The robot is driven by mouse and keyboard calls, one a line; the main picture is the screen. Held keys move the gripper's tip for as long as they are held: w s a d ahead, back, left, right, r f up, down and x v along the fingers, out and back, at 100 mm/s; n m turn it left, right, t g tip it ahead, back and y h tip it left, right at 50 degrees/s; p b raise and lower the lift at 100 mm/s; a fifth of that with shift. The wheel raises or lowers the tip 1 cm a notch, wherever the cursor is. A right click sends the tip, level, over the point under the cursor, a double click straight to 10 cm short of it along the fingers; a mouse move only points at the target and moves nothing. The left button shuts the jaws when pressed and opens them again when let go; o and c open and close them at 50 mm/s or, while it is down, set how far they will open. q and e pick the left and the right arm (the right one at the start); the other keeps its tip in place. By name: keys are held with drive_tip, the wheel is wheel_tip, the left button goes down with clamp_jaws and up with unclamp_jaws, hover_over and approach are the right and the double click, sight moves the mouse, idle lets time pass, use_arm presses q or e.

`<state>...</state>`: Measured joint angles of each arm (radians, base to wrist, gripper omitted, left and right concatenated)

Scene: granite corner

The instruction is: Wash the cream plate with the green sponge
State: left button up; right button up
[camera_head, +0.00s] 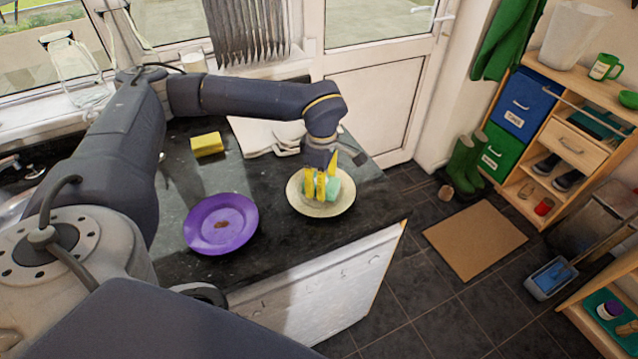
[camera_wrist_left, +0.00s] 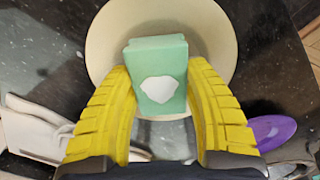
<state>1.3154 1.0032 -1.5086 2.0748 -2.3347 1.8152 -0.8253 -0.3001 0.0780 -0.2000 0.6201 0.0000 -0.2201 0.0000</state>
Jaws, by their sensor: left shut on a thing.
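The cream plate (camera_head: 296,205) lies on the dark granite worktop near its right end. It also fills the upper middle of the left wrist view (camera_wrist_left: 217,38). The green sponge (camera_head: 334,188) is over the plate, with a white patch on its face in the left wrist view (camera_wrist_left: 170,62). My left gripper (camera_head: 321,192) has its yellow fingers shut on the sponge from both sides and points down at the plate. I cannot tell whether the sponge touches the plate. My right gripper is not in view.
A purple plate (camera_head: 221,205) with a brown spot lies left of the cream plate. A yellow sponge (camera_head: 207,144) sits farther back. White square-edged dishes or cloths (camera_head: 255,137) lie behind the cream plate. The worktop ends just right of the plate, with floor beyond.

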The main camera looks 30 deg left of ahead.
use_arm(q)
drive_tip(key=shift+w+d, duration=0.2)
drive_tip(key=shift+w, duration=0.1)
drive_tip(key=shift+s+a+f, duration=0.1)
drive_tip(key=shift+s+a, duration=0.35)
drive_tip(key=shift+s, duration=0.3)
drive_tip(key=shift+w+d, duration=0.45)
drive_tip(key=shift+w, duration=0.25)
drive_tip(key=shift+s+a+r, duration=0.2)
drive_tip(key=shift+s+a, duration=0.25)
drive_tip(key=shift+s, duration=0.2)
drive_tip(key=shift+w+d+f, duration=0.1)
drive_tip(key=shift+w+d, duration=0.35)
drive_tip(key=shift+w, duration=0.25)
drive_tip(key=shift+r, duration=3)
drive_tip(key=shift+r, duration=0.1)
